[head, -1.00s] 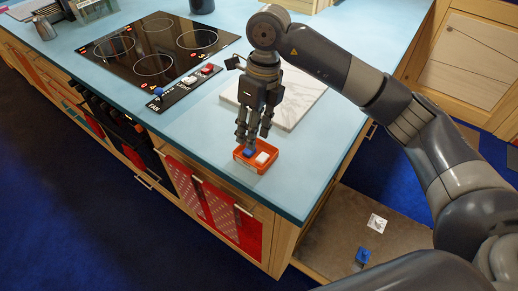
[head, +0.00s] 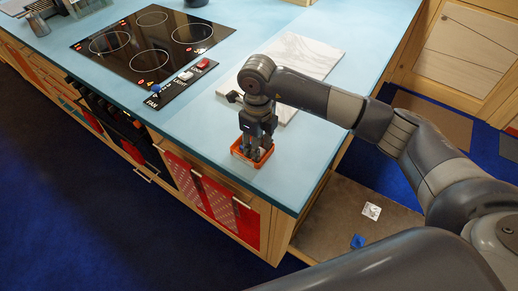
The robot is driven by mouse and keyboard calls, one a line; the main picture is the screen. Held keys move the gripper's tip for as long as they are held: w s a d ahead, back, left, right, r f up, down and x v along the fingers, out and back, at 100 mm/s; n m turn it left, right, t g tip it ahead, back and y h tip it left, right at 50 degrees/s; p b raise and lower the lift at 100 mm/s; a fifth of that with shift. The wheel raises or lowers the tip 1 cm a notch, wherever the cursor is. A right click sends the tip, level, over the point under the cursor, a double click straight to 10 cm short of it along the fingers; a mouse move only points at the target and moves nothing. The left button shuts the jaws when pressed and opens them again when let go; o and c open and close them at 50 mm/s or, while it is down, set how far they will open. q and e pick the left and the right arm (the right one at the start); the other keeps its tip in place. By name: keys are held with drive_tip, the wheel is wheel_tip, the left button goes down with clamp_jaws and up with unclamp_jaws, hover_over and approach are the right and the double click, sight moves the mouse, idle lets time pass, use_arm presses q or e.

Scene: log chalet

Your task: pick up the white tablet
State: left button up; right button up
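The small orange tray (head: 236,152) stands near the front corner of the blue counter. My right gripper (head: 257,154) points straight down into it, with its fingers low between the tray walls. The fingers cover most of the tray's inside, so the white tablet and the blue piece in it cannot be made out now. I cannot tell whether the fingers are apart or closed on something. My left gripper is not in view.
A white marble board (head: 312,55) lies behind the tray. A black cooktop (head: 150,45) with a strip of blue, white and red controls (head: 182,80) is at the left. Below right, a low shelf (head: 335,215) holds a white card (head: 371,211) and a blue piece (head: 357,242).

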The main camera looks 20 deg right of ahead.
drive_tip(key=shift+f, duration=0.25)
drive_tip(key=c, duration=0.4)
drive_tip(key=shift+r, duration=0.1)
